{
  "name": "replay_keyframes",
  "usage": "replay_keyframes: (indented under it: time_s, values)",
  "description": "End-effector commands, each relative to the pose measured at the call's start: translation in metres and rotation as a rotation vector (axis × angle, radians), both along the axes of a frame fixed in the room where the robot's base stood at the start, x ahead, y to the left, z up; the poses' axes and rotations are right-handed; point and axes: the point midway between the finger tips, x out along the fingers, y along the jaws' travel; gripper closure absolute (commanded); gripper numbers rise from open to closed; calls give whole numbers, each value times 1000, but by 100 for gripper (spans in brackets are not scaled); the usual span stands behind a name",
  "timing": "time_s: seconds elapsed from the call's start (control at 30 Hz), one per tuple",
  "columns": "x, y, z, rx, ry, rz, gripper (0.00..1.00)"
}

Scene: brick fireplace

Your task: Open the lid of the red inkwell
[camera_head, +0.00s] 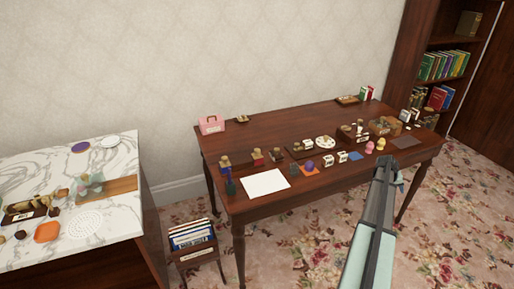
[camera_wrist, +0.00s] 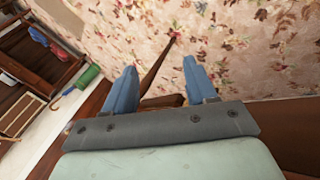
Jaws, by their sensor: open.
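A small red inkwell (camera_head: 258,159) with a brass-coloured top appears to stand at the left part of the wooden desk (camera_head: 290,118) in the head view. It is too small to tell the lid's exact position. A blue one (camera_head: 225,163) is to its left and a dark one (camera_head: 277,156) to its right. My gripper (camera_wrist: 159,68) is open and empty in the wrist view, its blue fingers wide apart over the floral carpet. In the head view my arm reaches up to the desk's right front edge, far right of the inkwell. The inkwell does not show in the wrist view.
A white paper sheet (camera_head: 265,182) lies in front of the inkwells. Several small items crowd the desk's middle and right. A pink case (camera_head: 212,125) stands at the back left. A marble-topped counter (camera_head: 105,165) is at left; a file box (camera_head: 193,241) stands on the floor.

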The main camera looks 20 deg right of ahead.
Motion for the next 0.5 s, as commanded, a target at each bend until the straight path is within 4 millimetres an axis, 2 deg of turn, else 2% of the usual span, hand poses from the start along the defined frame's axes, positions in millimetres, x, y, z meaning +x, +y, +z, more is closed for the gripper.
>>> replay_keyframes:
  time_s: [0.03, 0.2, 0.37, 0.5]
  values:
    - [-4, -20, 14, -17, -4, -12, 44]
    - [-14, -55, 51, -55, -7, -28, 44]
    - [-10, -72, 81, -70, -10, -29, 44]
    - [8, -71, 106, -64, -12, -12, 44]
